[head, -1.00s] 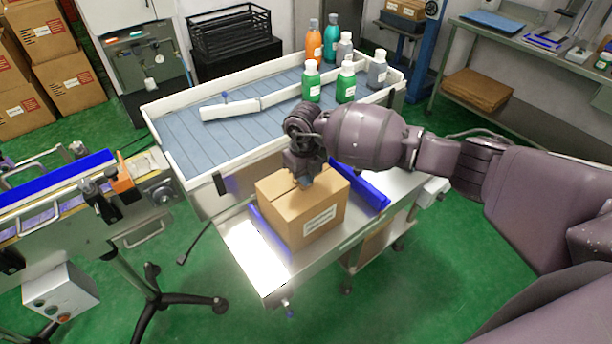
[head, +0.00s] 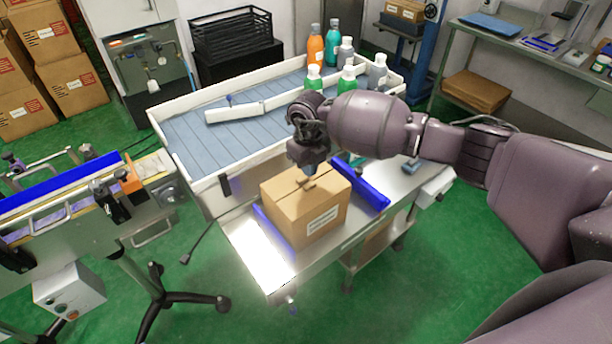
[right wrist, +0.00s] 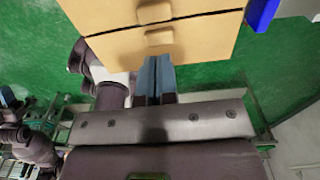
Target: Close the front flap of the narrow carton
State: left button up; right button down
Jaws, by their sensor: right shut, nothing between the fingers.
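The narrow carton (head: 290,217) is a tan cardboard box with a white label, standing upright on the metal table between blue rails. Its top panels look flat, with a seam between them; I cannot tell whether the front flap is fully down. In the right wrist view the carton top (right wrist: 205,32) fills the upper part, with a dark seam and small tan tabs. My right gripper (head: 309,172) is shut and empty, just over the carton's far top part. Its blue-grey fingers (right wrist: 156,66) point at the carton in the wrist view; contact is unclear. My left gripper is not in view.
A blue rail (head: 362,186) runs along the carton's right side. Behind is a white-walled conveyor tray (head: 200,150) with several bottles (head: 315,45) at its far right. A blue-edged conveyor (head: 60,185) stands at left. The table's front left (head: 262,262) is bare.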

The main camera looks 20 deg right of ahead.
aim_at(309, 184)
notch_tip(309, 184, up, 10)
jog(key=b, duration=0.1)
